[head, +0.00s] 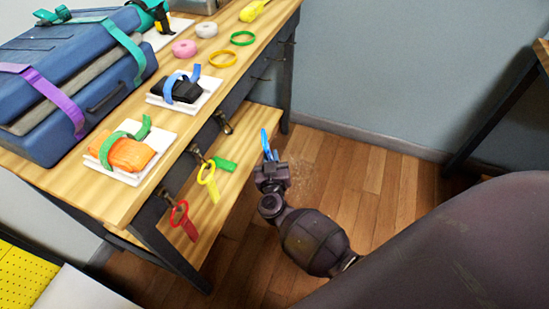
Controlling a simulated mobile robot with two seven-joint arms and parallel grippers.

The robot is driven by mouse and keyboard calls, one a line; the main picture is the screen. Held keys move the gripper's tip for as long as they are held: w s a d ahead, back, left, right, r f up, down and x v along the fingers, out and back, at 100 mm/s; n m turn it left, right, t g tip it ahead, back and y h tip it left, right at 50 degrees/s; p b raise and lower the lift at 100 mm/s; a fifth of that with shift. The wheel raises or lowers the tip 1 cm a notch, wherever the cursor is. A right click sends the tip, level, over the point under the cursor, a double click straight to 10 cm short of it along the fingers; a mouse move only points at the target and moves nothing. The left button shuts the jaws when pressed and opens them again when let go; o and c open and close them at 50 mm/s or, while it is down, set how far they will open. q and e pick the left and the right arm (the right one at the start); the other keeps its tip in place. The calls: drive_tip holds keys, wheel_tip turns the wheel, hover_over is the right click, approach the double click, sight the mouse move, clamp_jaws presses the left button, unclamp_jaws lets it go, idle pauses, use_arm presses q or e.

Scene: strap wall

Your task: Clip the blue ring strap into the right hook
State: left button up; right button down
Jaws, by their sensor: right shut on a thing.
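The blue ring strap (264,142) stands up from the jaws of my right gripper (270,165), which is shut on it. Gripper and strap are in front of the bench, right of its lower shelf. The right hook (223,122) is on the bench's front side, up and left of the strap. No strap shows on it. The strap and this hook are apart. A red ring strap (181,215) hangs at the left hook (164,194), and a yellow ring strap (208,178) hangs at the middle hook (197,152). My left gripper is not in view.
A green piece (225,164) lies on the lower shelf (262,120). The bench top holds a blue case (60,80), white trays with strapped items, and several rings and tape rolls. Another table (500,100) stands at right. Open wood floor (365,185) lies right of my gripper.

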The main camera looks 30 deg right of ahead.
use_arm(q)
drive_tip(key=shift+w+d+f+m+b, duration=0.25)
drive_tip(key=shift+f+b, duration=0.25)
drive_tip(key=shift+b, duration=0.8)
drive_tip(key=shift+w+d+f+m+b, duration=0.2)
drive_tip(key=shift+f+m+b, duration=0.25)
drive_tip(key=shift+b, duration=0.8)
use_arm(e)
drive_tip(key=w+a+f, duration=0.2)
drive_tip(key=w+a, duration=0.4)
drive_tip(key=w, duration=0.2)
drive_tip(key=shift+a+f, duration=0.15)
drive_tip(key=shift+f, duration=0.15)
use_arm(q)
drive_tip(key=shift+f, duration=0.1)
use_arm(e)
drive_tip(key=shift+f, duration=0.15)
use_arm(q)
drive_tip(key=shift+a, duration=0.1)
use_arm(e)
drive_tip(key=c, duration=1.1)
unclamp_jaws()
drive_tip(key=shift+o, duration=0.2)
drive_tip(key=shift+s, duration=0.15)
